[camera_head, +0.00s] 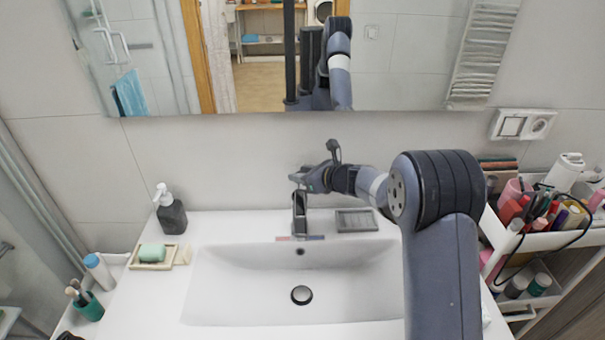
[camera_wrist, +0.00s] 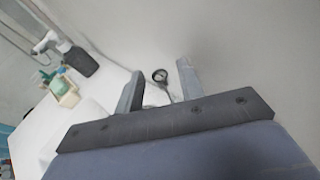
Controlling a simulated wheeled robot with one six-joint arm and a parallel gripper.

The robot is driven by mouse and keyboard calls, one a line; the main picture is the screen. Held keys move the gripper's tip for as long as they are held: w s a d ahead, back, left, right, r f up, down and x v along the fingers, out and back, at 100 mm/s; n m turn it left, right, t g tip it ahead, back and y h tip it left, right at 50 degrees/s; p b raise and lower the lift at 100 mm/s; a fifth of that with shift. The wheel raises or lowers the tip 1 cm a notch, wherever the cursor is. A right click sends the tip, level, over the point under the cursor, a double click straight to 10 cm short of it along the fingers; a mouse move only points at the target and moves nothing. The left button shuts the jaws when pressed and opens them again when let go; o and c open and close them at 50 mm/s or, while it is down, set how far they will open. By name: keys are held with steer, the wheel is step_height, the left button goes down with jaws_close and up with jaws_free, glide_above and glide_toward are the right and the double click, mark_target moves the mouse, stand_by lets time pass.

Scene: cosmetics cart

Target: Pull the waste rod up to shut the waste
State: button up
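My gripper (camera_head: 302,178) is above and behind the faucet (camera_head: 299,222) at the back of the white basin (camera_head: 228,285). In the wrist view my gripper (camera_wrist: 159,84) is open, its two fingers well apart. A small dark round knob, apparently the top of the waste rod (camera_wrist: 160,75), shows between and beyond the fingertips, with its thin stem running down. No contact with it shows. In the head view the rod is hidden behind my gripper and the faucet. The round waste (camera_head: 301,295) lies in the basin floor with a dark ring around its plug; its height is unclear.
A dark soap dispenser (camera_head: 172,214) and a green soap on a dish (camera_head: 152,253) stand left. A grey ribbed tray (camera_head: 356,220) lies right of the faucet. A crowded cosmetics cart (camera_head: 540,240) is at right. The wall and mirror (camera_head: 400,60) are close behind my gripper.

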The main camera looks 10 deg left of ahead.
jaws_close()
stand_by(0.3)
step_height(320, 180, up, 2)
steer(key=shift+r+p, duration=0.1)
steer(key=shift+p, duration=0.25)
steer(key=shift+o, duration=0.6)
jaws_free()
steer(key=b+v, duration=0.3)
steer(key=v, duration=0.7)
steer(key=shift+s+d, duration=0.25)
steer(key=shift+d, duration=0.1)
steer(key=shift+a+r, duration=0.1)
steer(key=shift+r, duration=0.05)
